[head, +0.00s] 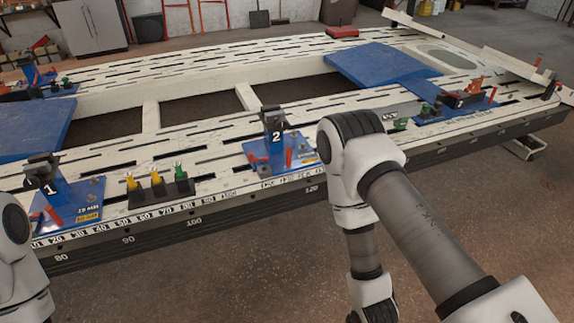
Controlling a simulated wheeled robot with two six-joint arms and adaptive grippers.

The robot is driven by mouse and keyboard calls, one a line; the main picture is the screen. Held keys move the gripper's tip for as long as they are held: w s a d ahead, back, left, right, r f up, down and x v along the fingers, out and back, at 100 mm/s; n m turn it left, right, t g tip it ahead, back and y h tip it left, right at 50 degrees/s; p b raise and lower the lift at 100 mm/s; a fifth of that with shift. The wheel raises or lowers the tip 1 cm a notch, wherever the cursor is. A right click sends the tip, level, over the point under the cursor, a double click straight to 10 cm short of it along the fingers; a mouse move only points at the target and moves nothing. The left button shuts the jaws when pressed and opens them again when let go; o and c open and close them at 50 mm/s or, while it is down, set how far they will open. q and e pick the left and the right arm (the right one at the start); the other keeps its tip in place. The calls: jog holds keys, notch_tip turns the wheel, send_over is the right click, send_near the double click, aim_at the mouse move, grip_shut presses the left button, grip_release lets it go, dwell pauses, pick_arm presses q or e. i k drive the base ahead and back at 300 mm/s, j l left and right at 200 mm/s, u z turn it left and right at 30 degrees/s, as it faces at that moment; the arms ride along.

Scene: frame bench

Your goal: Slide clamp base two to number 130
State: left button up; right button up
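Clamp base two (274,150) is a blue plate with a dark upright clamp marked "2" and red handles. It stands upright on the near rail of the white frame bench (225,158). Its right end is roughly above the printed 120 (312,189) on the bench's front edge. I cannot read a 130; my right arm covers the edge just right of 120. Neither gripper shows: my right arm runs down out of the bottom of the picture, and only part of my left arm shows at the left edge.
Clamp base one (72,203) stands on the rail at the left. Small yellow and green pieces (157,184) stand between the two bases. A green piece (400,124) and another blue clamp base (455,105) are on the rail to the right. Blue panels (375,62) lie across the bench.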

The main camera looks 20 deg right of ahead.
aim_at(285, 152)
jog(key=i+l, duration=0.35)
jog(key=i, duration=0.2)
jog(key=i+l, duration=0.75)
jog(key=i, duration=0.3)
jog(key=l+z, duration=0.05)
